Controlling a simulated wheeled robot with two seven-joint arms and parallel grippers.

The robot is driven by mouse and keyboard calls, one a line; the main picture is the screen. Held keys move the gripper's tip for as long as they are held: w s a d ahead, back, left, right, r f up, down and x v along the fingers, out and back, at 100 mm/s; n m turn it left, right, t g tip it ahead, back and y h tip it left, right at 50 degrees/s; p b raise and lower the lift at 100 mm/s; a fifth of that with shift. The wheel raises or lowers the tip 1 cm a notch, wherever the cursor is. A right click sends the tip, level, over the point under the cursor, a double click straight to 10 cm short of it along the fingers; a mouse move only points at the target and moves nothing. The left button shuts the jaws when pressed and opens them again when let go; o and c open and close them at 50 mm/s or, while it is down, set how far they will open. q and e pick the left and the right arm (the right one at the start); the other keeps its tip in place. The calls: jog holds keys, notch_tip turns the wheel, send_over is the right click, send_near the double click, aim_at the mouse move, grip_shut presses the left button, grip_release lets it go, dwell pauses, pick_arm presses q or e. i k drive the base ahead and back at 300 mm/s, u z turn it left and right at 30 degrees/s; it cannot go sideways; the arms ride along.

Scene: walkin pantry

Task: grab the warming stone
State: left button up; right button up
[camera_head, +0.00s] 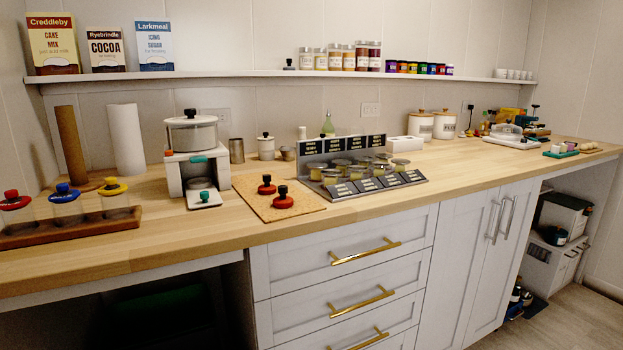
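No thing in view is clearly marked as the warming stone, and I cannot tell which it is. Two small orange-red discs with black knobs sit on a tan cork board on the wooden counter. One disc (266,188) is farther back; the other disc (284,201) is nearer the front edge. The cork board (307,205) lies left of a grey tiered rack. Neither of my grippers is in view.
The wooden counter (455,158) has free room right of the grey rack (409,179). A white dispenser (173,172) stands left of the board. A wooden tray (70,232) holds lidded jars. A shelf (240,75) runs above. Gold-handled drawers (345,235) are below.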

aim_at(282, 201)
jog(key=k, duration=0.5)
jog(key=z, duration=0.7)
jog(key=i, duration=0.75)
jog(key=u, duration=0.7)
